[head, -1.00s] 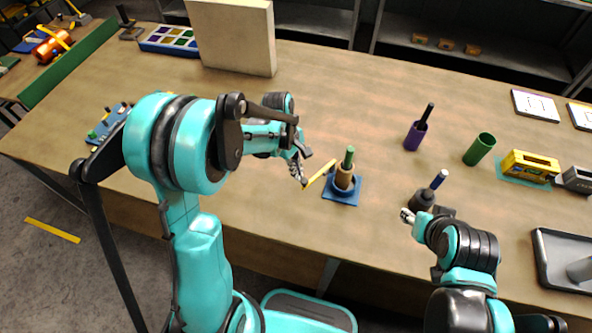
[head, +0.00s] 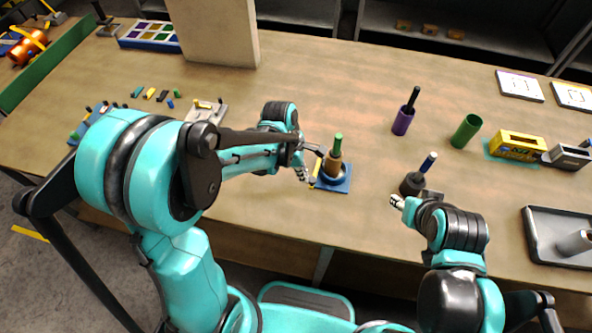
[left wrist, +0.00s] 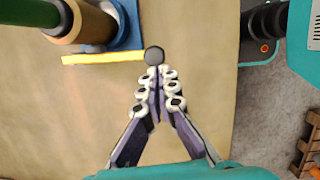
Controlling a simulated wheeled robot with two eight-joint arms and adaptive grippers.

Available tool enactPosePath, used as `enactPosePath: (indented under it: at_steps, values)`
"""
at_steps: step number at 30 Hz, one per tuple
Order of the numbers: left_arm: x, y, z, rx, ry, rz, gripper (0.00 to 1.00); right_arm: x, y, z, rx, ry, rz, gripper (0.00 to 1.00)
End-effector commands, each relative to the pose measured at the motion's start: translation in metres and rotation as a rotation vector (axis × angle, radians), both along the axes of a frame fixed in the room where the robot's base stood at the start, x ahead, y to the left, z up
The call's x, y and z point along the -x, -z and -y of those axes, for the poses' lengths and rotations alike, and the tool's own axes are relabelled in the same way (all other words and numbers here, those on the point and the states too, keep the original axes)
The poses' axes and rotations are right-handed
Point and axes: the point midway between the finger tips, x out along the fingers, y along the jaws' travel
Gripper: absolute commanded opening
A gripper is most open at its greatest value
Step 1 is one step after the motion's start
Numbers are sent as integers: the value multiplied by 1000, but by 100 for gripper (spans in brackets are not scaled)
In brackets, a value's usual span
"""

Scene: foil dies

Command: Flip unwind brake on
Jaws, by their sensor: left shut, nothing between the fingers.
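A blue base (head: 343,188) carries a tan roll (head: 333,167) with a green top (head: 338,141). A thin yellow lever (head: 317,174) lies along the base's left side. In the left wrist view the yellow lever (left wrist: 105,58) runs beside the blue base (left wrist: 130,22) and ends at a dark round knob (left wrist: 154,55). My left gripper (left wrist: 157,72) is shut and empty, its tips at the knob, touching or nearly touching it. In the head view my left gripper (head: 305,174) is just left of the base. My right gripper (head: 397,201) is beside a dark holder (head: 412,184); its finger opening is too small to judge.
A purple holder (head: 403,121), a green cup (head: 466,131), a yellow block (head: 521,146) and a grey tray (head: 531,239) stand to the right. A beige panel (head: 214,32) rises at the back left. The table between panel and holders is clear.

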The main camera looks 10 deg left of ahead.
Motion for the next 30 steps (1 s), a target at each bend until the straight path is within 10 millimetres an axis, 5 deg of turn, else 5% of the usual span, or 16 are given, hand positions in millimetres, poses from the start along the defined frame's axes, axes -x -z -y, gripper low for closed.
enactPosePath:
  at_steps: [22, 30]
  values:
    - [3, 0, 14, 1, 5, -1, 0, 0, 2, 0, 0, 0, 0, 43]
    - [-1, -4, -3, 1, 4, 0, 0, 0, 1, 0, 0, 0, 0, 43]
